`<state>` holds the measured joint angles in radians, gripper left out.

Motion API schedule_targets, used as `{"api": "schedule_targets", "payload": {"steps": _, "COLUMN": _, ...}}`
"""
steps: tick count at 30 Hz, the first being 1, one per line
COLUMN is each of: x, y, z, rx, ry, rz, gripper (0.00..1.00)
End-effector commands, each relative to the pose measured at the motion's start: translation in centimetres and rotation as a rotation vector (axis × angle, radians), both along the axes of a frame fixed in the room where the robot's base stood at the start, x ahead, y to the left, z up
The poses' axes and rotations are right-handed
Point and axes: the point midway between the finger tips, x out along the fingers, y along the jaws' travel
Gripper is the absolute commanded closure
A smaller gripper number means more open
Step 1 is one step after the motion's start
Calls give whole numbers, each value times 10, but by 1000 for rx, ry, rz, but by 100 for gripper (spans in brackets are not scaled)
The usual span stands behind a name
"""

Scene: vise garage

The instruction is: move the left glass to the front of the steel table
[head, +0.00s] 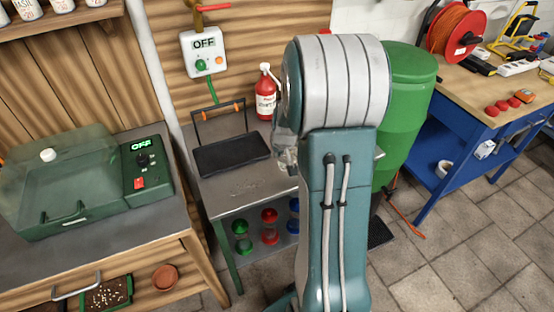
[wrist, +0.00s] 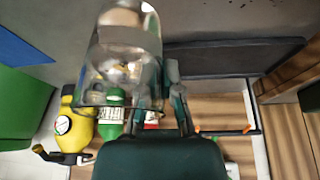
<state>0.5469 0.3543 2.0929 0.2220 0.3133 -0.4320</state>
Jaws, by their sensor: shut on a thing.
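The steel table (head: 230,195) stands in the middle of the head view, partly hidden by my arm. A clear glass (wrist: 125,55) fills the upper left middle of the wrist view. My gripper (wrist: 160,75) is shut on this glass, with its fingers at the glass's right side. In the head view a bit of clear glass (head: 287,158) shows at the left edge of my arm, over the table. My arm hides the rest of it and my gripper there. I cannot tell whether the glass touches the table, and no second glass can be made out.
A black hinged panel (head: 231,155) lies on the table's left part, and a red bottle (head: 265,93) stands at the back. A green barrel (head: 405,110) is close on the right. A green-based machine (head: 75,190) sits on the left bench. The table's front left is bare.

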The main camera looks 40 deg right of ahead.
Motion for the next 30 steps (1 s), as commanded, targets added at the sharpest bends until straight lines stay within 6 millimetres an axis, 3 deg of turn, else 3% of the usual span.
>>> {"api": "schedule_targets", "payload": {"steps": 5, "x": 8, "y": 1, "z": -9, "rx": -2, "ry": 0, "rz": 1, "gripper": 100}}
{"api": "schedule_targets", "payload": {"steps": 12, "x": 8, "y": 1, "z": -39, "rx": -2, "ry": 0, "rz": 0, "gripper": 100}}
{"api": "schedule_targets", "payload": {"steps": 22, "x": 8, "y": 0, "z": -41, "rx": -3, "ry": -2, "rz": -1, "gripper": 100}}
{"api": "schedule_targets", "payload": {"steps": 24, "x": 8, "y": 1, "z": -42, "rx": -2, "ry": -2, "rz": 0, "gripper": 61}}
{"api": "schedule_targets", "payload": {"steps": 25, "x": 8, "y": 1, "z": -42, "rx": -1, "ry": -1, "rz": 0, "gripper": 57}}
{"api": "schedule_targets", "payload": {"steps": 30, "x": 8, "y": 1, "z": -42, "rx": -1, "ry": -1, "rz": 0, "gripper": 57}}
